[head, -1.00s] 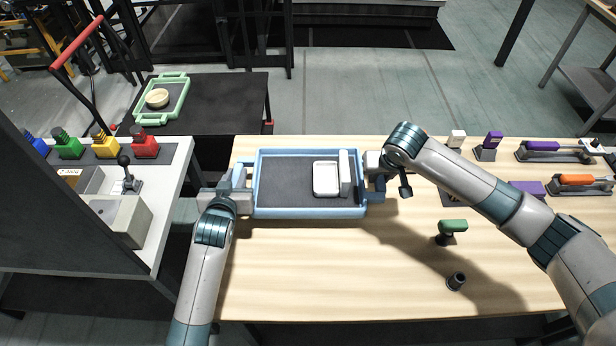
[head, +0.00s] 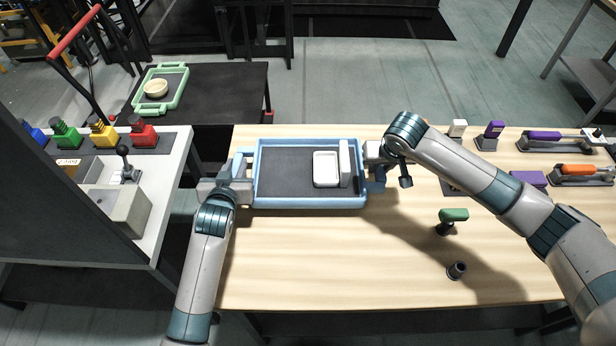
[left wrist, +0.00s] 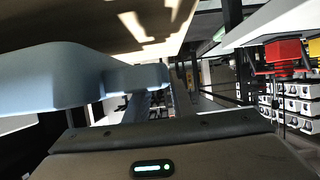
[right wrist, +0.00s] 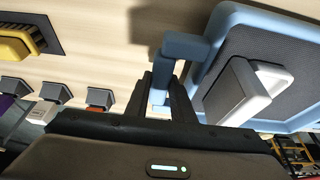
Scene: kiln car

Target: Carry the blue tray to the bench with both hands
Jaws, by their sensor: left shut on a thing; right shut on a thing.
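The blue tray (head: 285,180) has a dark grey floor and carries a white dish (head: 327,169) and an upright white block (head: 344,163) toward its right end. It is over the wooden bench (head: 350,260); I cannot tell whether it touches the top. My left gripper (head: 240,183) is shut on the tray's left handle, and the tray's blue edge (left wrist: 60,75) fills much of the left wrist view. My right gripper (head: 374,175) is shut on the right handle (right wrist: 180,48), which shows between its fingers in the right wrist view. The fingertips are partly hidden in the head view.
A green tray (head: 163,88) with a bowl (head: 156,88) is on a dark table at the back left. A green-topped stand (head: 450,219) and a dark cup (head: 457,270) stand at right on the bench. Purple and orange-handled tools (head: 575,170) lie farther right.

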